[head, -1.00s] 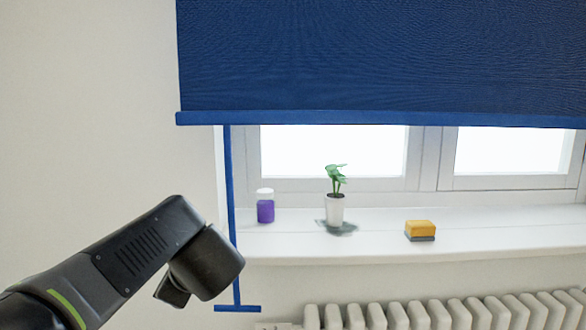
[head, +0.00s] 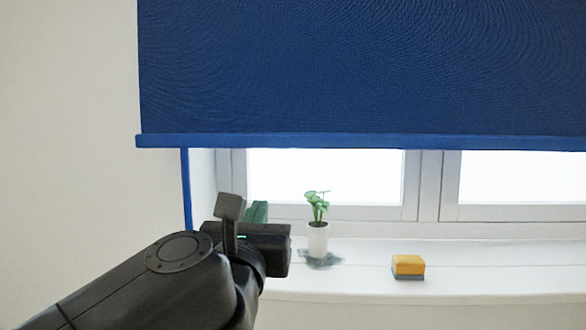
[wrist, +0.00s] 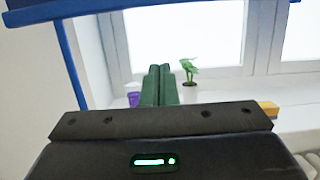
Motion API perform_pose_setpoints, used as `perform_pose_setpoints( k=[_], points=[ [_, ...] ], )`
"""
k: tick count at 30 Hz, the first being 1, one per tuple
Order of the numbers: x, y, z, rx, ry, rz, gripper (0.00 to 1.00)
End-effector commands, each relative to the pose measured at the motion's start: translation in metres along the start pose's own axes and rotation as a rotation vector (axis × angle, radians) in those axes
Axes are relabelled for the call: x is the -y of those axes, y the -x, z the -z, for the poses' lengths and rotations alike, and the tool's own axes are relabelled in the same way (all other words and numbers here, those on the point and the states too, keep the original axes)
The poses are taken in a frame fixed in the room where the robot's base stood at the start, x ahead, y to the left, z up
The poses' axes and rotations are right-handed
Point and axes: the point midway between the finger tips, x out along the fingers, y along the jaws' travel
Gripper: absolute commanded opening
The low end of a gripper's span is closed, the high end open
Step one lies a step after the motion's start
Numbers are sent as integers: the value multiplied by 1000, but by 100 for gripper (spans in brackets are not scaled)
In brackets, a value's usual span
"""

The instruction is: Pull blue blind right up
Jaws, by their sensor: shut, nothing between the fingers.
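The blue blind (head: 350,70) hangs partly down over the window, its bottom bar (head: 360,142) level across the upper panes. A blue pull strap (head: 186,185) drops from the bar's left end; its lower part is hidden behind my arm in the head view. The strap also shows at the left of the wrist view (wrist: 70,62), with the bar (wrist: 100,11) along the top. My gripper (wrist: 159,72) has its green fingers together and empty. It is right of the strap and below the bar, apart from both in the picture.
A potted plant (head: 318,238) and a yellow sponge (head: 408,266) stand on the white sill (head: 480,285). A purple jar (wrist: 133,97) shows beside the fingers in the wrist view. Plain wall (head: 70,150) lies left of the strap.

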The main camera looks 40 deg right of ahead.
Motion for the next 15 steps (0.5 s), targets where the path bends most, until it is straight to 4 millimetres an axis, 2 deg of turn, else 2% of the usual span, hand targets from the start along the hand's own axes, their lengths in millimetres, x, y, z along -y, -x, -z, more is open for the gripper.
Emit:
perform_pose_setpoints(
  k=[5, 15],
  points=[
    [0, -13, 0, 0, -1, -3, 0],
    [-1, -72, 2, -2, -2, -4, 0]
  ],
)
